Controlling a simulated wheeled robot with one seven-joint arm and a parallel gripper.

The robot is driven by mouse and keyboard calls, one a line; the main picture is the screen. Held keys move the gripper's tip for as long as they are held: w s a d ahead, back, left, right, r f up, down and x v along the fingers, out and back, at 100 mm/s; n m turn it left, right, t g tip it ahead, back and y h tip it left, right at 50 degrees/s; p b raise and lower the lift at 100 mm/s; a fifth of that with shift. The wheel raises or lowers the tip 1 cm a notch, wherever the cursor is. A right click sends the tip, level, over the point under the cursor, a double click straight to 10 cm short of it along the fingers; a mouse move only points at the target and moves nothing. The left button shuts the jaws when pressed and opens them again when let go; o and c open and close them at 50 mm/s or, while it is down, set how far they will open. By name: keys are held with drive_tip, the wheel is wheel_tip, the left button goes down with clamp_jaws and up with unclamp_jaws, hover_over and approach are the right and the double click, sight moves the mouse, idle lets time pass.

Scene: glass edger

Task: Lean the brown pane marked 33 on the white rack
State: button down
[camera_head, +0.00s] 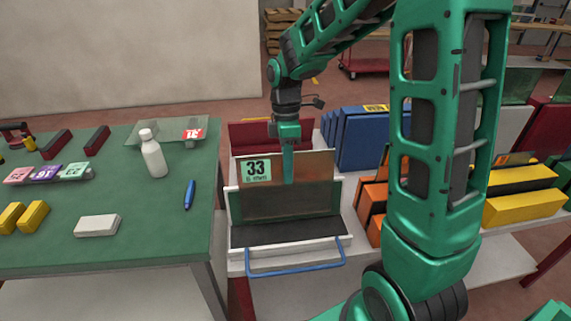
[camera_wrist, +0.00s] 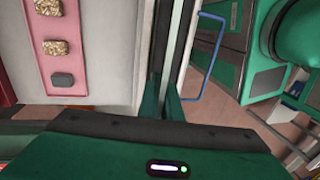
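The brown pane marked 33 (camera_head: 313,168) stands nearly upright in the head view, with its pale green label at its upper left. My gripper (camera_head: 288,168) points down at the pane's upper middle, one finger in front of it, and looks shut on it. In the wrist view, the fingers (camera_wrist: 166,97) meet at a thin dark upright strip that looks like pane seen edge-on. The white rack (camera_head: 240,262) with a blue front handle is below.
A green table (camera_head: 120,240) at left carries a white bottle (camera_head: 153,153), a blue marker (camera_head: 189,194) and a clear pane with a red label (camera_head: 193,134). Blue panes (camera_head: 365,140) stand behind the rack at right. Orange and yellow blocks (camera_head: 522,205) are further right.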

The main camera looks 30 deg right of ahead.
drive_tip(key=shift+w+x, duration=0.15)
drive_tip(key=shift+x, duration=0.65)
drive_tip(key=shift+w+x, duration=0.15)
drive_tip(key=shift+x, duration=0.6)
drive_tip(key=shift+d+f, duration=0.1)
drive_tip(key=c, duration=1.9)
unclamp_jaws()
drive_tip(key=shift+w, duration=0.1)
drive_tip(key=v, duration=1)
drive_tip(key=shift+r, duration=0.35)
